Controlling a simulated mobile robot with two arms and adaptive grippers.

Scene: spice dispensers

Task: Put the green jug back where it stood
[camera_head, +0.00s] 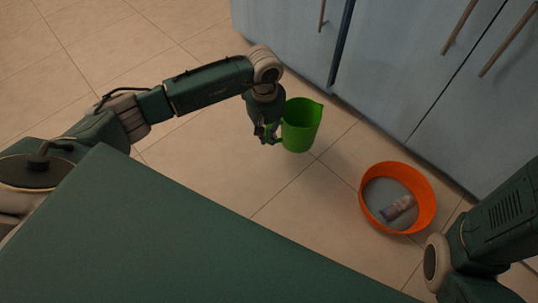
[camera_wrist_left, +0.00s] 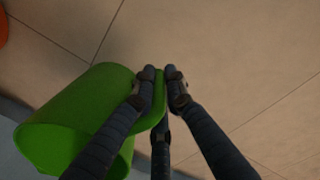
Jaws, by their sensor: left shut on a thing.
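The green jug (camera_head: 302,126) appears upright in the middle of the head view, in front of the blue cabinets. My left gripper (camera_head: 268,133) is at the jug's left side, shut on its handle. In the left wrist view the jug (camera_wrist_left: 75,118) fills the lower left, and the fingers of my left gripper (camera_wrist_left: 160,88) close around its handle. I cannot tell whether the jug touches the floor. My right arm enters at the lower right of the head view; its gripper is out of view.
An orange round tub (camera_head: 430,205) stands on the floor to the right, with a small printed container (camera_head: 398,208) lying in it. Blue cabinets (camera_head: 400,70) with bar handles line the back. The tiled floor (camera_head: 200,190) at left and centre is clear.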

